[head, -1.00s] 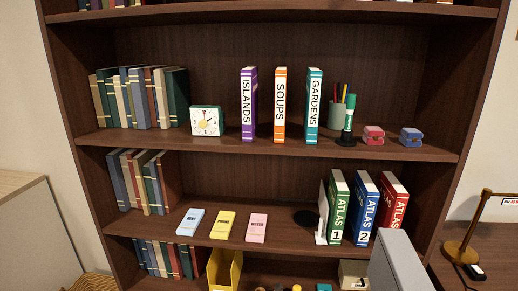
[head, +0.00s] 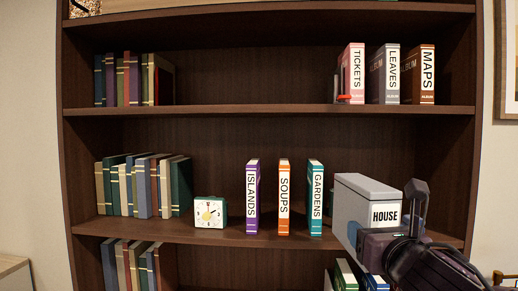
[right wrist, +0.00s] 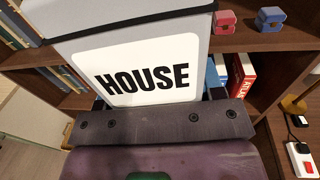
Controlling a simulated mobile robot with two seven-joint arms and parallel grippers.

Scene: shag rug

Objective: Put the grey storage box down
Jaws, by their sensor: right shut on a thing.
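The grey storage box (head: 352,208) has a lighter grey lid and a white label reading HOUSE. In the head view it is held up level at the right, in front of the middle shelf (head: 240,236). It hides that shelf's right part, and I cannot tell whether it touches the shelf. My right gripper (head: 393,232) is shut on the box's labelled end. In the right wrist view the box (right wrist: 200,50) fills the upper middle, with its label facing the gripper (right wrist: 155,112). My left gripper is not in view.
On the middle shelf, the purple ISLANDS (head: 252,198), orange SOUPS (head: 284,198) and teal GARDENS (head: 315,198) books stand left of the box. A clock (head: 210,212) is farther left. Red (right wrist: 224,22) and blue (right wrist: 270,20) small objects sit beyond the box. The upper shelf's middle is clear.

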